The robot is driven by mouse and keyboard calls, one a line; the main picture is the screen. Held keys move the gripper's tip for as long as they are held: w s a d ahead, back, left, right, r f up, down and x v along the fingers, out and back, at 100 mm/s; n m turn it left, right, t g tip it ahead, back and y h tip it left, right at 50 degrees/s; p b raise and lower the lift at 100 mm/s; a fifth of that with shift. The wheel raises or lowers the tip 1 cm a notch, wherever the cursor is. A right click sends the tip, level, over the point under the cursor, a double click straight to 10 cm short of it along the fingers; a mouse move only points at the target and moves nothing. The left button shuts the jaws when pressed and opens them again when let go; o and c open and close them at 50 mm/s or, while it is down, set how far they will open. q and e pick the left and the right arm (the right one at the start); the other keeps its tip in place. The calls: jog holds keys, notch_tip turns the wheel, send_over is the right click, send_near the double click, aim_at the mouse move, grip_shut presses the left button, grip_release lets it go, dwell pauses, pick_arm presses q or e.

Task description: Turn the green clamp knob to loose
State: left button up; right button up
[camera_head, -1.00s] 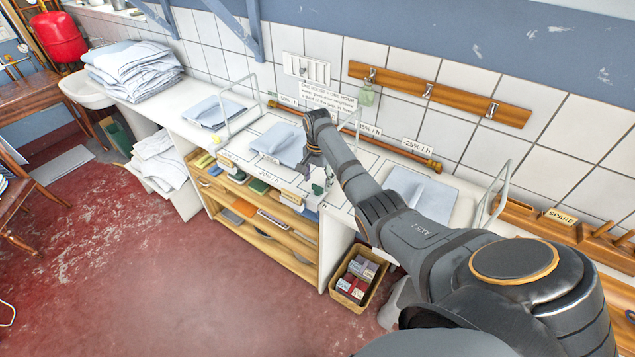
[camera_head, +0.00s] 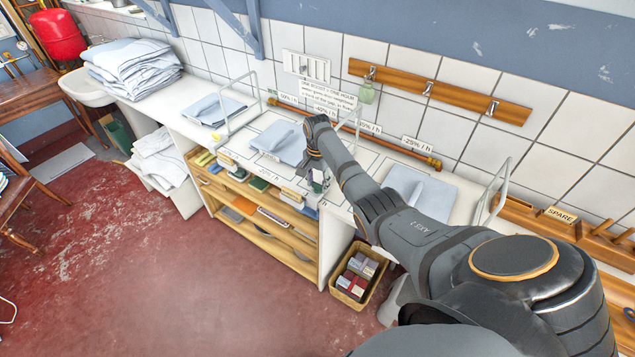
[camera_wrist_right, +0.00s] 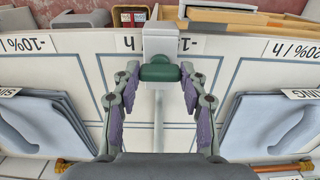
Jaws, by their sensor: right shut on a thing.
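The green clamp knob (camera_wrist_right: 160,72) sits on a pale grey clamp block (camera_wrist_right: 160,42) at the table's edge, in the upper middle of the right wrist view. My right gripper (camera_wrist_right: 160,78) has its purple-padded fingers on both sides of the knob, shut on it. In the head view my right gripper (camera_head: 317,180) is at the front edge of the white table, and my forearm comes in from the right. There the knob is small and mostly hidden by the gripper. Whether it is loose or tight I cannot tell. My left gripper is not in view.
Folded blue cloths lie on the table on both sides, one at the left (camera_head: 280,142) and one at the right (camera_head: 420,192). Wire hoops (camera_head: 240,100) stand between places. Open wooden shelves (camera_head: 262,215) are below, and a basket of boxes (camera_head: 357,277) is on the floor.

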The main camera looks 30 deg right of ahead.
jog(key=n+p, duration=0.1)
jog(key=n, duration=0.1)
jog(key=shift+r+n+p, duration=0.15)
jog(key=shift+n+p, duration=0.25)
jog(key=n+p, duration=0.1)
jog(key=n, duration=0.3)
jog(key=shift+n+p, duration=0.3)
jog(key=n+p, duration=0.1)
jog(key=n, duration=0.4)
jog(key=shift+w+n, duration=0.1)
jog(key=shift+n, duration=2.6)
jog(key=o, duration=1.1)
jog(key=shift+o, duration=0.2)
